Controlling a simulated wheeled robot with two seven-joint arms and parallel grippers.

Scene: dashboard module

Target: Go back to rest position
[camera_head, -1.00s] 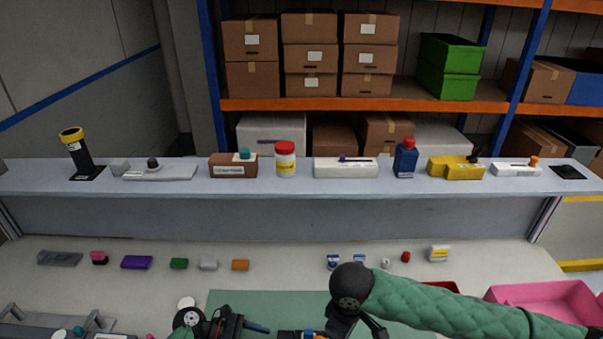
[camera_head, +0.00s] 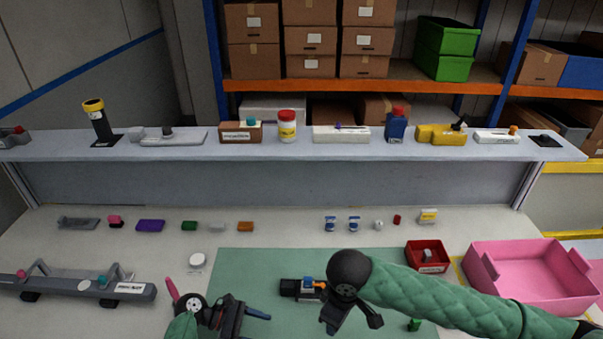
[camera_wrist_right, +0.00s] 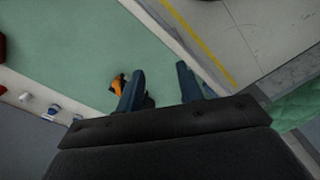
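My right gripper (camera_wrist_right: 160,85) is open and empty in the right wrist view, with its two blue fingers apart above the green mat (camera_wrist_right: 85,45). In the head view its arm comes in from the right in a green sleeve, and the gripper hangs below a black round joint near the mat's middle. My left gripper (camera_head: 258,325) is at the bottom, over the mat's left edge. Its blue fingers point right, look apart and hold nothing visible. A black block with blue and orange parts (camera_head: 302,289) lies on the mat between the grippers. It is partly hidden by the right wrist.
A red bin (camera_head: 427,256) and a pink bin (camera_head: 520,275) stand at the right, close to my right arm. A grey fixture (camera_head: 75,285) lies at the left. Several small parts line the table's back, below a raised shelf (camera_head: 300,150) with more items.

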